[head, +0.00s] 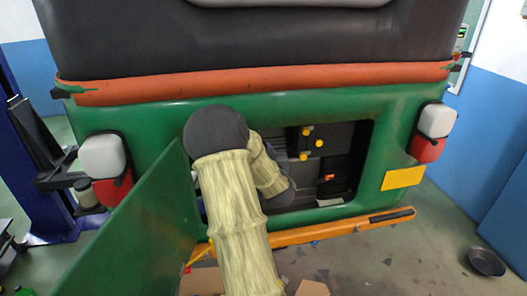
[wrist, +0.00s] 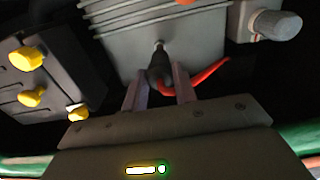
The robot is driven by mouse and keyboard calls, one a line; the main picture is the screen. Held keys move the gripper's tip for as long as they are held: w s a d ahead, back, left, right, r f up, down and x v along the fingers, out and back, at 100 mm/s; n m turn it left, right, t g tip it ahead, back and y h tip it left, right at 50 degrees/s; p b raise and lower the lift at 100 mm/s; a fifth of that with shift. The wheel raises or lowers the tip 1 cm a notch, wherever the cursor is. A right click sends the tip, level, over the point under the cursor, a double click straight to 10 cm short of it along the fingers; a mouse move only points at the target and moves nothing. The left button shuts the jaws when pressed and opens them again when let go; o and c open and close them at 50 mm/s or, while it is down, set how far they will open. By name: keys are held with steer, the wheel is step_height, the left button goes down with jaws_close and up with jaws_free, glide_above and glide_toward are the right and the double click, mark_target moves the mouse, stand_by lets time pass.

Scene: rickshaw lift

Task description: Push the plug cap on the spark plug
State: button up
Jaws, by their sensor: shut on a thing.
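My gripper (wrist: 158,84) is shut on the plug cap (wrist: 156,66), a black boot with a red cable (wrist: 208,73) trailing to the right. The cap points at the spark plug (wrist: 159,46), a small pale tip at the lower edge of a grey finned engine block (wrist: 150,24). The cap's end meets or nearly meets the plug; I cannot tell whether it is seated. In the head view my arm reaches into the rear opening of the green rickshaw (head: 390,120), and it hides the gripper, cap and plug.
A dark battery with yellow caps (wrist: 28,58) stands left of the gripper in the wrist view. A grey cylindrical knob (wrist: 278,25) is at upper right. In the head view, an open green panel (head: 140,235) stands left of my arm, and an orange bumper (head: 340,227) runs below the opening.

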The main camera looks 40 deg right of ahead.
steer(key=shift+x, duration=1.5)
stand_by(0.5)
steer(key=shift+w+d+b, duration=0.35)
steer(key=shift+w+b, duration=0.05)
steer(key=shift+b, duration=0.55)
stand_by(2.0)
steer(key=o, duration=1)
steer(key=shift+c, duration=0.3)
steer(key=shift+c, duration=0.4)
steer(key=shift+s+a+b, duration=0.3)
steer(key=shift+s+b, duration=0.05)
steer(key=shift+s, duration=0.15)
steer(key=b+v, duration=0.2)
steer(key=v, duration=0.5)
